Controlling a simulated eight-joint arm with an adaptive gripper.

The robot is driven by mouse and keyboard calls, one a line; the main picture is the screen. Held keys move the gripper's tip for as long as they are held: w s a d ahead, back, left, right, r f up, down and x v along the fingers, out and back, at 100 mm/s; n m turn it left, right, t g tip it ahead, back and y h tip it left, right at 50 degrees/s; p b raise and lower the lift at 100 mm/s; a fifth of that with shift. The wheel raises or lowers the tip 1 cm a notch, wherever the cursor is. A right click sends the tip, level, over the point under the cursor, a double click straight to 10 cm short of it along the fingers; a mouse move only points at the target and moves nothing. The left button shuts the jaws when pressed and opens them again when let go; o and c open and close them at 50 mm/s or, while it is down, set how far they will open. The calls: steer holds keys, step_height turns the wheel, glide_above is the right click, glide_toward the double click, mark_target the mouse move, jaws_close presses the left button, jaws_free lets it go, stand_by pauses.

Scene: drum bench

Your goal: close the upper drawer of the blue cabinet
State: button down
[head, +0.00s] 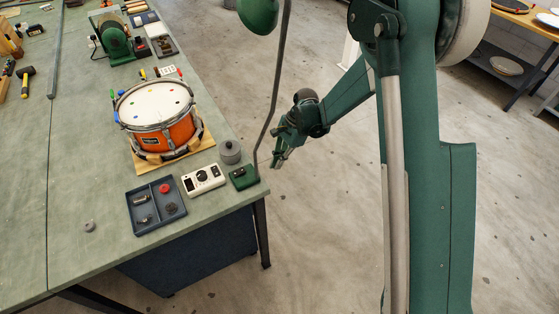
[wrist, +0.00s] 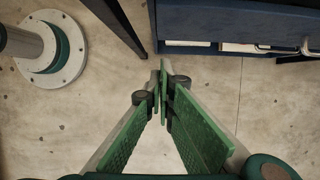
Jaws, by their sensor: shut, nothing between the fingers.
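The blue cabinet (head: 195,255) stands under the near end of the bench in the head view, partly hidden by the bench top. In the wrist view the dark blue cabinet (wrist: 225,18) is at the top right, cut off by the frame edge. Pale items show in a gap along its lower side; I cannot tell which drawer this is or how far it is open. My gripper (head: 280,161) hangs beside the bench's right corner in the head view. In the wrist view my gripper (wrist: 161,88) has its green fingers together, empty, over bare floor and apart from the cabinet.
The bench top (head: 85,185) holds a drum (head: 168,130), a tray of small parts (head: 150,222), a white box (head: 203,180) and a lamp base (head: 243,177) near the edge. A bench leg (wrist: 118,25) is left of the cabinet. Floor to the right is clear.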

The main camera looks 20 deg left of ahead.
steer(key=s+a+f+b, duration=0.1)
steer(key=s+a+f, duration=0.3)
steer(key=f, duration=0.1)
steer(key=shift+s+a+f+b, duration=0.25)
steer(key=shift+f+b, duration=0.1)
steer(key=shift+f, duration=0.05)
stand_by(0.3)
steer(key=shift+s+a, duration=1.45)
steer(key=shift+s, duration=0.05)
steer(key=shift+b, duration=0.3)
